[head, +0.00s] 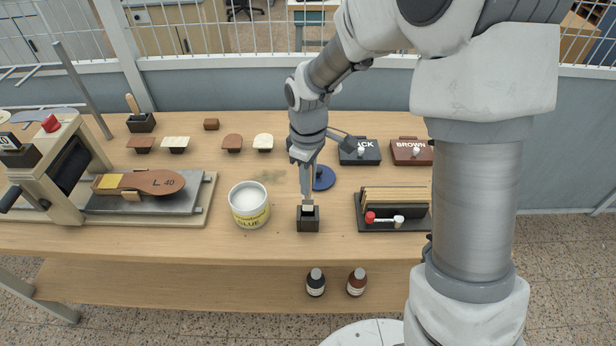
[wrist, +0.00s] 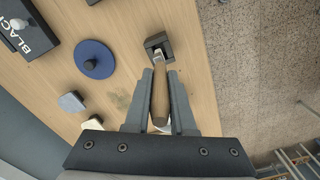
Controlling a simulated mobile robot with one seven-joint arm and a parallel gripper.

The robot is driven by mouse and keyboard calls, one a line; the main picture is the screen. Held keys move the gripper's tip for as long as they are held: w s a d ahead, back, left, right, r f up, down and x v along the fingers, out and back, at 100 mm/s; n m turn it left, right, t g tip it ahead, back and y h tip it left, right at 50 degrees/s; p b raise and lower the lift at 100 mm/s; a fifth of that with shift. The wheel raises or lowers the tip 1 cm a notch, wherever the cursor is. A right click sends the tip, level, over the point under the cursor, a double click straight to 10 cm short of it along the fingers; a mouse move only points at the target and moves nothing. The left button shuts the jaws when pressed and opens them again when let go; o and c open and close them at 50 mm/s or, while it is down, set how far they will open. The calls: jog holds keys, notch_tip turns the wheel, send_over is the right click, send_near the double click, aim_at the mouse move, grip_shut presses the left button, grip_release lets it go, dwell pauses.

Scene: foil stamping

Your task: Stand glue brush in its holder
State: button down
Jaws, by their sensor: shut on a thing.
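The glue brush has a brown wooden handle (wrist: 159,100), and its pale lower end (head: 308,208) shows at the mouth of a small dark square holder (head: 308,223). My gripper (head: 309,196) is shut on the brush handle, directly above this holder; its fingers (wrist: 161,74) flank the handle in the wrist view. The brush looks near upright. The holder also shows beyond the fingertips in the wrist view (wrist: 167,42). How deep the brush end sits in it is hidden. The open glue can (head: 249,207) stands just left of the holder.
A blue disc (head: 323,179) lies behind the holder. A black rack (head: 385,224) with wooden sticks stands to the right, BLACK (head: 354,157) and BROWN (head: 408,158) pads behind. A stamping press (head: 60,165) is at left. Bare table lies left and right of the holder.

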aim_at(308, 197)
jog(key=shift+f+b, duration=1.9)
jog(key=shift+f, duration=0.95)
jog(key=shift+f, duration=0.25)
jog(key=c, duration=0.7)
grip_release()
notch_tip(308, 197, up, 17)
jog(key=shift+f, duration=0.1)
jog(key=shift+r, duration=0.3)
